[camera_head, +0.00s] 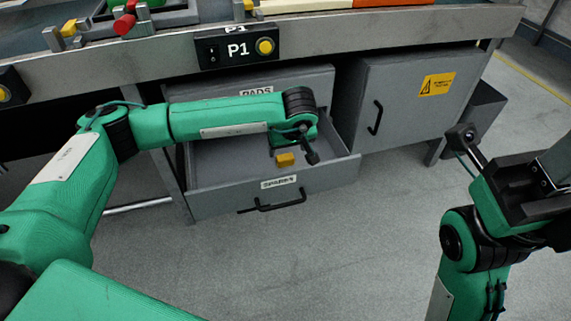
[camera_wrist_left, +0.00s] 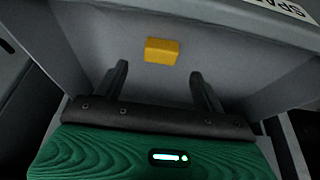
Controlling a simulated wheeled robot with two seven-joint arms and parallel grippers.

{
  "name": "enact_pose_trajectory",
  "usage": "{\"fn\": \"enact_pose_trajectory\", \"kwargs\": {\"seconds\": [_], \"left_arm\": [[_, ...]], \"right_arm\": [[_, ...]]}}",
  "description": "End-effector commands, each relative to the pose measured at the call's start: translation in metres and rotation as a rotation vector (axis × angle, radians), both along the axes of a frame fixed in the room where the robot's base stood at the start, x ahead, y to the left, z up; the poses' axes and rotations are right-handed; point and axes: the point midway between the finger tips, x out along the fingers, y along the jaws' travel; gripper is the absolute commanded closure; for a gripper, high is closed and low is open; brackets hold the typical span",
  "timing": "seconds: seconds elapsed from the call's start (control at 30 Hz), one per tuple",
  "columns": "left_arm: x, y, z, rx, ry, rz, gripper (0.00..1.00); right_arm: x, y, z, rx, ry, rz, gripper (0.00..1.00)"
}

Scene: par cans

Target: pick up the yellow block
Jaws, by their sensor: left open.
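A small yellow block (camera_head: 285,160) lies on the floor of the open grey drawer (camera_head: 225,203) under the bench. My left gripper (camera_head: 302,158) reaches down over the drawer, close to the block, and partly blends with my wrist in the head view. In the left wrist view the yellow block (camera_wrist_left: 161,50) sits ahead of the fingertips, roughly between their lines. The left fingers (camera_wrist_left: 158,72) are apart with nothing between them. My right gripper (camera_head: 525,185) is at the right, away from the drawer; its finger opening is unclear.
The drawer's front wall bears a label and black handle (camera_head: 272,205). A closed grey cabinet (camera_head: 400,95) stands to its right. The bench (camera_head: 150,65) above carries a P1 panel (camera_head: 237,48), a red part (camera_head: 124,24) and other yellow pieces (camera_head: 68,28). Floor in front is clear.

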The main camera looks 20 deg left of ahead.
Motion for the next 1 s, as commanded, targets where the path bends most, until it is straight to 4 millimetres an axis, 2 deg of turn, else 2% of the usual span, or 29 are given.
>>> {"fn": "enact_pose_trajectory", "kwargs": {"seconds": [0.17,0.53,0.9,1.0], "left_arm": [[0.003,0.002,-0.010,0.000,0.000,0.000,0.29],[0.014,0.010,-0.051,-0.002,0.000,0.001,0.29],[0.017,0.012,-0.056,-0.001,0.000,0.000,0.29],[0.017,0.012,-0.056,-0.001,0.000,0.000,0.47]], "right_arm": [[0.000,-0.001,0.000,0.007,-0.007,0.002,0.64],[-0.007,-0.008,0.006,0.047,-0.046,0.016,0.64],[-0.009,-0.009,0.011,0.052,-0.051,0.020,0.64],[-0.009,-0.009,0.011,0.052,-0.051,0.020,0.64]]}}
